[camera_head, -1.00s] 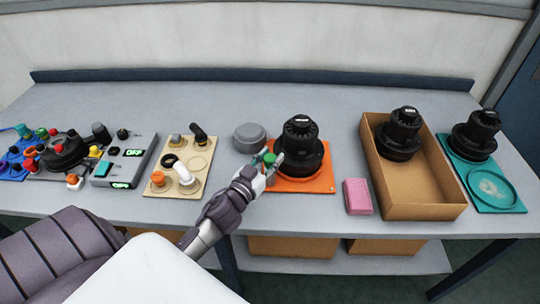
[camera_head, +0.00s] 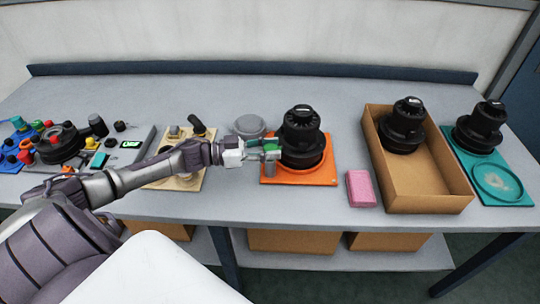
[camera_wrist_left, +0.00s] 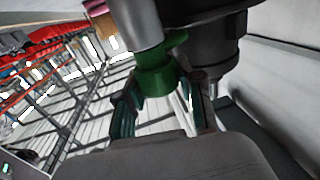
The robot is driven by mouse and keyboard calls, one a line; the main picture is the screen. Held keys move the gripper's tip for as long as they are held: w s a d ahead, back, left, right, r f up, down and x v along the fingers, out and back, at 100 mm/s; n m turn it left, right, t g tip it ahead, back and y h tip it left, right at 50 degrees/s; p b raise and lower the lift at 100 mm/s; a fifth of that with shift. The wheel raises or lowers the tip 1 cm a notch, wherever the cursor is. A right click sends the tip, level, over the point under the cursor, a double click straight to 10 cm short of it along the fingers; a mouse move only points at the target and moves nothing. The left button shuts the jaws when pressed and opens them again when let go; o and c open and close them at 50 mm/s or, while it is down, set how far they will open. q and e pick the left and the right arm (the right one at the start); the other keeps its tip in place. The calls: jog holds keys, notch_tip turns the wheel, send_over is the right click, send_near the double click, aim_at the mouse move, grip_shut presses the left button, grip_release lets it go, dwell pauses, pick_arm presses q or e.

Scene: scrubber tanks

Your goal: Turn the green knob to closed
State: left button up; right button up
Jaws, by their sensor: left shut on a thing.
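The green knob (camera_wrist_left: 158,72) shows in the left wrist view between the two fingers of my left gripper (camera_wrist_left: 160,100), and the fingers are shut on it. In the head view my left gripper (camera_head: 268,149) reaches in from the left to the knob, which is mostly covered by the fingers. The knob is at the left side of the black scrubber tank (camera_head: 302,140) standing on the orange mat (camera_head: 313,177). The exact turn of the knob is hard to read. My right gripper is out of view.
A grey round lid (camera_head: 249,125) lies behind my left gripper. A pink sponge (camera_head: 361,187) lies right of the orange mat, beside a cardboard box (camera_head: 424,183) holding another black tank (camera_head: 403,127). A third tank (camera_head: 480,128) stands on a teal tray (camera_head: 495,157). My arm passes over a beige board (camera_head: 184,184).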

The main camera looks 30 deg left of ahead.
pick_arm(q)
jog(key=shift+m+g+h+b, duration=1)
jog(key=shift+m+g+b, duration=0.1)
jog(key=shift+g+b, duration=0.25)
jog(key=shift+r, duration=0.1)
jog(key=o, duration=1.2)
jog(key=shift+c, duration=0.2)
jog(key=v, duration=1.2)
